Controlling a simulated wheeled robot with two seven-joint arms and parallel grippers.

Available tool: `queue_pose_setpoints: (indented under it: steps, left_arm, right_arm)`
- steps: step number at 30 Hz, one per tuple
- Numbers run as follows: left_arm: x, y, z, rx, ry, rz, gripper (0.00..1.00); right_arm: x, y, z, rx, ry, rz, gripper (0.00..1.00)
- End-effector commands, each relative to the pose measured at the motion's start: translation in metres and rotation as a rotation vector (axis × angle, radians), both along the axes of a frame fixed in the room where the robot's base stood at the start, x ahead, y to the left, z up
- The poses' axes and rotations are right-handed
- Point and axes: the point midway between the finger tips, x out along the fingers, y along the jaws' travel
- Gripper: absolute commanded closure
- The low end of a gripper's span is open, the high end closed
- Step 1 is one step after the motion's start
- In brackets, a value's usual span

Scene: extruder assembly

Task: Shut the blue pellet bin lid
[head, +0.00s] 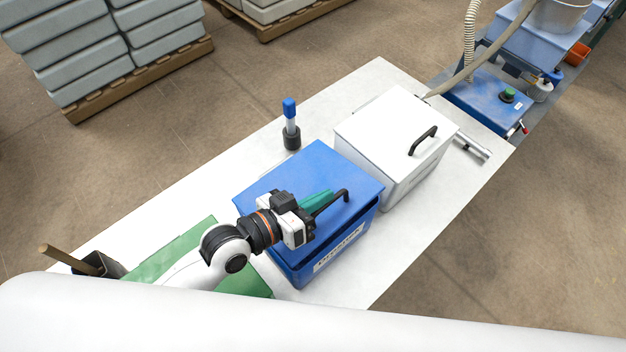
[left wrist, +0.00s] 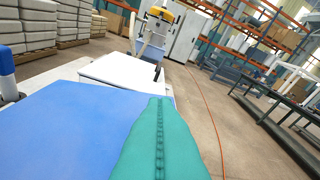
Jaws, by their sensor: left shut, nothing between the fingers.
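The blue pellet bin (head: 335,258) stands on the white table, with a label on its front side. In the left wrist view the shut fingers (left wrist: 160,135) lie along the right side of the blue lid (left wrist: 75,130); contact is unclear. My right gripper is not in view.
A white lidded bin (head: 395,140) stands just behind the blue one. A blue-capped tool in a black base (head: 291,138) stands to its left. Blue machinery (head: 490,98) is at the far right.

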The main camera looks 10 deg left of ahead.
Motion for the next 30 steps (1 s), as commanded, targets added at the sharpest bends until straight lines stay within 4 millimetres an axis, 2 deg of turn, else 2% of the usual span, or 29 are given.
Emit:
queue_pose_setpoints:
  steps: [6, 14, 23, 30]
  left_arm:
    - [-0.006, -0.007, -0.022, 0.044, -0.038, 0.0, 1.0]
    - [-0.009, -0.011, -0.032, 0.042, -0.037, 0.001, 1.0]
    - [-0.008, -0.01, -0.027, 0.041, -0.037, 0.002, 1.0]
    - [0.0, -0.009, 0.002, 0.041, -0.037, 0.003, 1.0]
  right_arm:
    - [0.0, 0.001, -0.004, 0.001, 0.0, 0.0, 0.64]
    - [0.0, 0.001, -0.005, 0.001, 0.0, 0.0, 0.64]
    - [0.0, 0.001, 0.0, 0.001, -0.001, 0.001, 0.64]
    - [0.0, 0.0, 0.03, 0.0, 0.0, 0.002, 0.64]
